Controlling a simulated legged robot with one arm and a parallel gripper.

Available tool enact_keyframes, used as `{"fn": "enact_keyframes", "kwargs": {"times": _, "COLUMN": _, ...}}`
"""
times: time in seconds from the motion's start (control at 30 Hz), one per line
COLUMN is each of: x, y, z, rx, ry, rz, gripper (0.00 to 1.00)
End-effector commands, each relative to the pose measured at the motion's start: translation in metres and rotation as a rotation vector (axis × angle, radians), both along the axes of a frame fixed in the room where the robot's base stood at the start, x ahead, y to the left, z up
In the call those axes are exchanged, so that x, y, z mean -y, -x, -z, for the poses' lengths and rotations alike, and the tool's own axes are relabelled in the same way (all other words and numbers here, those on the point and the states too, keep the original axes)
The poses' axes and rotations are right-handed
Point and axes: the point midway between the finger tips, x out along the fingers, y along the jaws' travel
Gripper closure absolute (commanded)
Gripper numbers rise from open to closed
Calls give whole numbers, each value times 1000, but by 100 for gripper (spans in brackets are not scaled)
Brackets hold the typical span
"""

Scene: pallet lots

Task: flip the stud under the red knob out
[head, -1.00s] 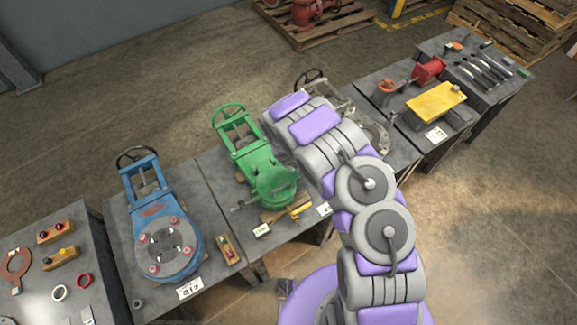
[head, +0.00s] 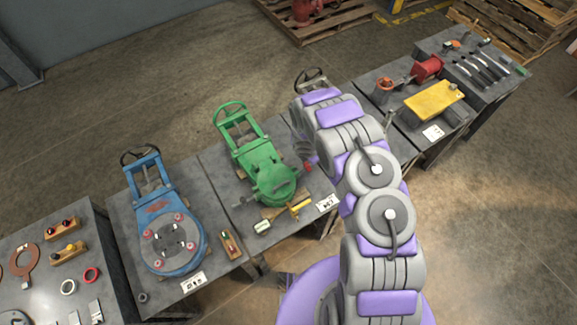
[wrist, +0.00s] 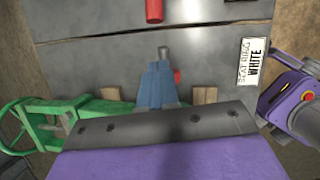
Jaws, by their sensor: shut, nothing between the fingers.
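A small red piece (head: 308,167) shows in the head view between the green valve (head: 273,180) and my arm. I cannot tell whether it is the red knob. In the wrist view a red cylinder (wrist: 153,10) stands at the top edge, and a small red spot (wrist: 177,76) shows beside my gripper (wrist: 165,52). My gripper's narrow fingers are shut and empty above the grey tabletop. No stud can be made out under either red piece. In the head view my arm hides most of the valve behind it.
The blue valve (head: 170,235) stands to the left. Knobbed wooden blocks (head: 66,256) lie on the left table. A yellow plate (head: 433,100) and a red vise (head: 428,68) are at the right. In the wrist view a white sign (wrist: 252,62) and wooden blocks (wrist: 205,95) are near my gripper.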

Motion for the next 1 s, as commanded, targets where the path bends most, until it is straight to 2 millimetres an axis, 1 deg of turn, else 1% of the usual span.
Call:
{"fn": "enact_keyframes", "kwargs": {"times": 0.2, "x": 12, "y": -7, "z": 15, "rx": -1, "ry": -2, "rz": 4, "gripper": 100}}
{"fn": "enact_keyframes", "kwargs": {"times": 0.4, "x": 18, "y": -11, "z": 25, "rx": -1, "ry": -1, "rz": 2, "gripper": 100}}
{"fn": "enact_keyframes", "kwargs": {"times": 0.7, "x": 20, "y": -13, "z": 33, "rx": -1, "ry": 0, "rz": 1, "gripper": 100}}
{"fn": "enact_keyframes", "kwargs": {"times": 1.0, "x": 22, "y": -14, "z": 36, "rx": -4, "ry": 0, "rz": 2, "gripper": 100}}
